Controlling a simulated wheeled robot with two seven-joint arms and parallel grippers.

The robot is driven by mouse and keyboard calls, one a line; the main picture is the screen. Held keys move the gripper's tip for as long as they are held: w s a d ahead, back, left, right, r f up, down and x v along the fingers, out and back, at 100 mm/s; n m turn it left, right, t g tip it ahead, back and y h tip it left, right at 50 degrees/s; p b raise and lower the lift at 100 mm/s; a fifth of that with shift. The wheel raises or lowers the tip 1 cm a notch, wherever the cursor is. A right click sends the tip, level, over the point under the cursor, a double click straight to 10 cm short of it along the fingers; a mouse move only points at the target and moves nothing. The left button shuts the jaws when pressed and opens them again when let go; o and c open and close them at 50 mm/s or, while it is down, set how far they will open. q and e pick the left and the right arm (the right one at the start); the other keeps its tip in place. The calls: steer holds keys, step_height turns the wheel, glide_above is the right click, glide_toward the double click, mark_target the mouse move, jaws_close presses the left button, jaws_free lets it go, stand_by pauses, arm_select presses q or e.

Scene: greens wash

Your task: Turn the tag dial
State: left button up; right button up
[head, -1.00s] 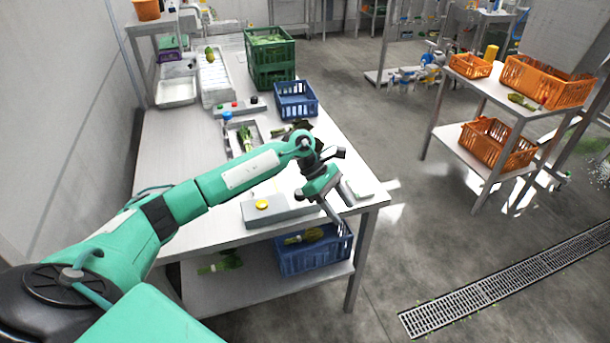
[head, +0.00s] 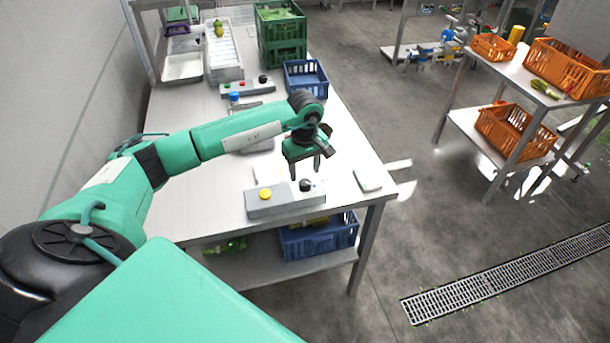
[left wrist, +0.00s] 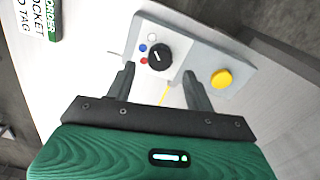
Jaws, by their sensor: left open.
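The tag dial (head: 306,185) is a black round knob on a grey box (head: 268,205) near the table's front edge. In the left wrist view the dial (left wrist: 160,57) has a pale pointer mark, with white, blue and red dots on the panel beside it. My left gripper (head: 306,170) points down just above the dial and is open. In the left wrist view its two fingers (left wrist: 159,76) stand apart, on either side of the dial's near edge; whether they touch it I cannot tell. My right gripper is out of view.
A yellow button (left wrist: 222,79) sits on the same box. A small card block (head: 367,180) with lettering lies to its right. A second control box (head: 247,88), a blue crate (head: 305,77) and green crates (head: 281,38) stand farther back.

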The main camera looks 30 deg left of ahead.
mark_target(305, 182)
arm_select(q)
steer(key=shift+f+p, duration=0.5)
steer(key=shift+f, duration=1.8)
steer(key=c, duration=1)
